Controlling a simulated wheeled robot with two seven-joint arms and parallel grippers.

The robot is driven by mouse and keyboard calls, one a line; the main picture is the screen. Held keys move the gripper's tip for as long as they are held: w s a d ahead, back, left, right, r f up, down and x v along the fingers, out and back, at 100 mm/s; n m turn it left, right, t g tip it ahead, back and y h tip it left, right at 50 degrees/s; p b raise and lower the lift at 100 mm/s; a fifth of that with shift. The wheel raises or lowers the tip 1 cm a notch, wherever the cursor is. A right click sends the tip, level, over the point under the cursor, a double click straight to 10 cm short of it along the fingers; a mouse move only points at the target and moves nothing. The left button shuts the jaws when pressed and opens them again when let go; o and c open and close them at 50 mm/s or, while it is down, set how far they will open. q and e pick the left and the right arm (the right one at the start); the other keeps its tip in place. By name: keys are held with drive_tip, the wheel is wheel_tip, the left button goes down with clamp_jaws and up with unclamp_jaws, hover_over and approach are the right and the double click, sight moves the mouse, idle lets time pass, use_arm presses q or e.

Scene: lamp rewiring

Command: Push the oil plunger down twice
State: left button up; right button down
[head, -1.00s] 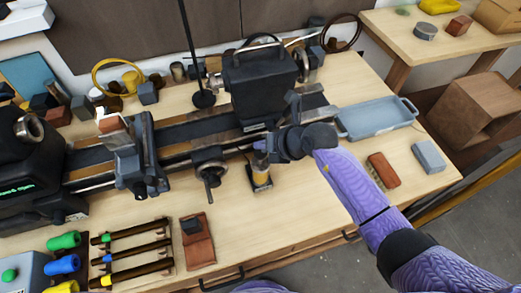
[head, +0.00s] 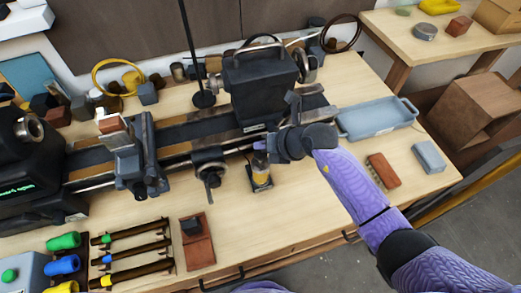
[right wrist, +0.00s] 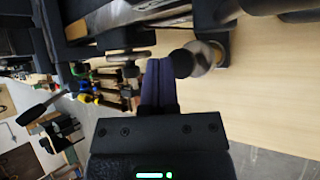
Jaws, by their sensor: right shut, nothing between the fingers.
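The oiler (head: 261,181), a small pot with an amber body and a dark base, stands on the bench just in front of the lathe. Its top lies under my right gripper (head: 262,148), whose purple fingers are closed together with nothing between them. In the right wrist view the shut fingers (right wrist: 160,84) point at a dark round knob (right wrist: 182,63) beside the oiler's round metal top (right wrist: 205,57). The fingertips look very close to the knob; I cannot tell whether they touch it. My left gripper is out of view.
The lathe (head: 180,133) runs along behind the oiler, with a handwheel (head: 209,170) to its left. A blue tray (head: 375,118), a red-brown block (head: 383,170) and a grey block (head: 429,157) lie to the right. The bench in front of the oiler is clear.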

sight(263, 158)
drive_tip(key=shift+f, duration=0.1)
idle(0.4)
drive_tip(key=shift+f, duration=0.35)
drive_tip(key=shift+f+b, duration=0.55)
idle(0.5)
drive_tip(key=shift+s+f+b, duration=0.25)
drive_tip(key=shift+f+b, duration=0.1)
drive_tip(key=shift+f, duration=0.2)
drive_tip(key=shift+s+f+b, duration=0.25)
drive_tip(key=shift+f+b, duration=0.1)
drive_tip(key=shift+f, duration=0.2)
idle(0.6)
drive_tip(key=shift+r, duration=0.15)
drive_tip(key=shift+w+r+p, duration=0.2)
drive_tip(key=shift+r+p, duration=0.35)
drive_tip(key=shift+r, duration=0.05)
drive_tip(key=shift+w+r+p, duration=0.2)
drive_tip(key=shift+r+p, duration=0.35)
drive_tip(key=shift+w+a+r+p, duration=0.1)
drive_tip(key=shift+w+r+p, duration=0.3)
drive_tip(key=shift+p, duration=0.05)
drive_tip(key=shift+r, duration=0.2)
